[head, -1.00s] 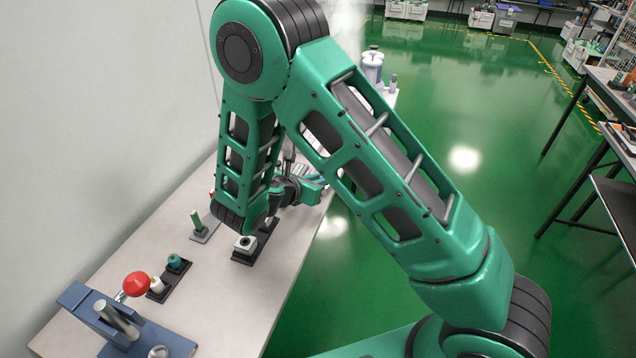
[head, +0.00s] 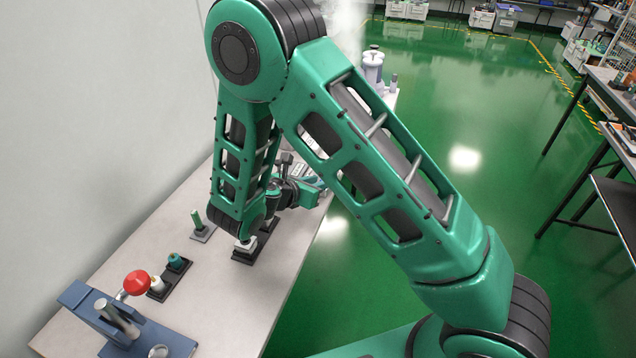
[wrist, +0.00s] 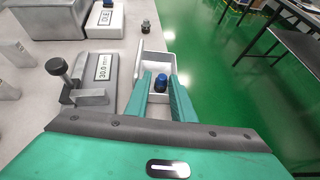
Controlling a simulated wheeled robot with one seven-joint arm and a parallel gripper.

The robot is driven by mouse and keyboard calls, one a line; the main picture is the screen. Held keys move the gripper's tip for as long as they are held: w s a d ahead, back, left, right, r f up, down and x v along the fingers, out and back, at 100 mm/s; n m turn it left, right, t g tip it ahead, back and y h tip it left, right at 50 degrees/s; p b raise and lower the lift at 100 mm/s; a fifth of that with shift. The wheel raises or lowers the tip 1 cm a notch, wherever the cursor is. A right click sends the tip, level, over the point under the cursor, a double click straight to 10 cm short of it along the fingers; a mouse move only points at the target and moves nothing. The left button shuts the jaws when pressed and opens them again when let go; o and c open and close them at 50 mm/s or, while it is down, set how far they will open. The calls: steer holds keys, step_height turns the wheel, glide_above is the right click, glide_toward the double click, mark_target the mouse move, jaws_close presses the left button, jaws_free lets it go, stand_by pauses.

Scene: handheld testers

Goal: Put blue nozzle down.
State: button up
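The blue nozzle (wrist: 161,82) is small and dark blue in the wrist view, standing in a small white open box (wrist: 157,64). My gripper (wrist: 160,74) has its two teal fingers on either side of the nozzle. Narrow pale gaps show between the nozzle and each finger, so the gripper looks open around it. The nozzle's lower end is hard to make out. In the head view my own arm hides the nozzle, and the gripper (head: 305,187) is only partly visible beyond my wrist.
Left of the box stands a grey device labelled 30.0 (wrist: 100,73), with a white device labelled IDLE (wrist: 105,18) behind. A small dark-topped part (wrist: 146,27) stands near the table edge. The table (head: 225,300) drops to green floor on the right.

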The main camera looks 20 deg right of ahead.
steer(key=v, duration=1)
steer(key=shift+s+a+r, duration=0.1)
steer(key=shift+a+r, duration=0.1)
steer(key=s+d+r+m+g+y, duration=0.1)
steer(key=s+d+r+m+g, duration=0.2)
steer(key=d+m, duration=0.4)
steer(key=s+d+r+m+g+y, duration=0.15)
steer(key=s+d+m, duration=0.3)
steer(key=d, duration=0.45)
steer(key=s+d+r+m+g, duration=0.2)
steer(key=d+r+m+g, duration=0.1)
steer(key=d+m, duration=0.4)
steer(key=s+d+r+m+y, duration=0.1)
steer(key=s+m+y, duration=0.1)
steer(key=s+m, duration=0.2)
steer(key=s+d+r+m+y, duration=0.2)
steer(key=s+m, duration=0.3)
steer(key=s, duration=0.4)
steer(key=s+d+r+m+y, duration=0.2)
steer(key=s+m, duration=0.3)
steer(key=s, duration=0.2)
steer(key=shift+s+g+y, duration=0.35)
steer(key=shift+w, duration=0.1)
